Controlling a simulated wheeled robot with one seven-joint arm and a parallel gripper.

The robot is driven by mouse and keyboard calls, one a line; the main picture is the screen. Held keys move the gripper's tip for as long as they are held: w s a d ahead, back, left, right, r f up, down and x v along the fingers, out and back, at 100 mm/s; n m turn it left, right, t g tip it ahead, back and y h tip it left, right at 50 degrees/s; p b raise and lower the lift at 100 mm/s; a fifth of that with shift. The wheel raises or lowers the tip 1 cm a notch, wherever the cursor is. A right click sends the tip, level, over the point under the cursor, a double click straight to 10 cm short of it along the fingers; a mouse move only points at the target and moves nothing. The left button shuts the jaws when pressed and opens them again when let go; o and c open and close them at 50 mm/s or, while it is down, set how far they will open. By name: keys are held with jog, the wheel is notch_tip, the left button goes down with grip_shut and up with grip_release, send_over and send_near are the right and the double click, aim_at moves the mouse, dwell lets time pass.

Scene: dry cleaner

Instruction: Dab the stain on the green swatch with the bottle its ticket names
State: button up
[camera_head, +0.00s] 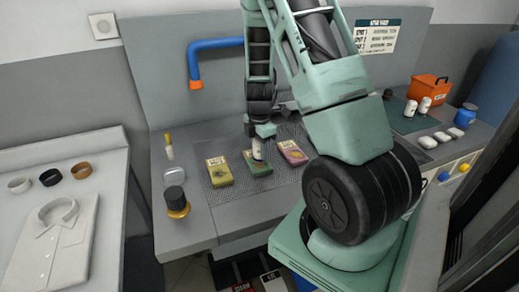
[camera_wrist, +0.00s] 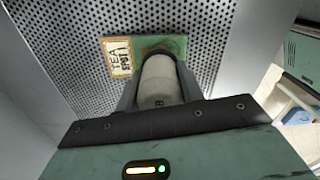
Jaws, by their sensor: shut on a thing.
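The green swatch (camera_head: 262,170) lies between two other swatches on the perforated board. In the wrist view the green swatch (camera_wrist: 178,44) has a pale ticket (camera_wrist: 117,57) that appears to read "TEA" and "SPOT 1". A dark brownish stain (camera_wrist: 150,47) shows in part beside the ticket; the bottle hides the rest. My gripper (camera_head: 259,137) is shut on a white bottle (camera_wrist: 158,82), which also shows in the head view (camera_head: 257,151). The bottle's dark end points down at the swatch, at or just above the stain. I cannot tell whether they touch.
A yellow-green swatch (camera_head: 219,172) lies left and a pink-purple swatch (camera_head: 292,152) right. Two white bottles (camera_head: 417,106) stand on a green mat by an orange box (camera_head: 428,88). A wall chart (camera_head: 378,37) hangs behind. A blue pipe (camera_head: 215,44) juts over the counter.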

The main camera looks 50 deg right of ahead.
jog(key=shift+r+p, duration=1.55)
jog(key=shift+r, duration=1.1)
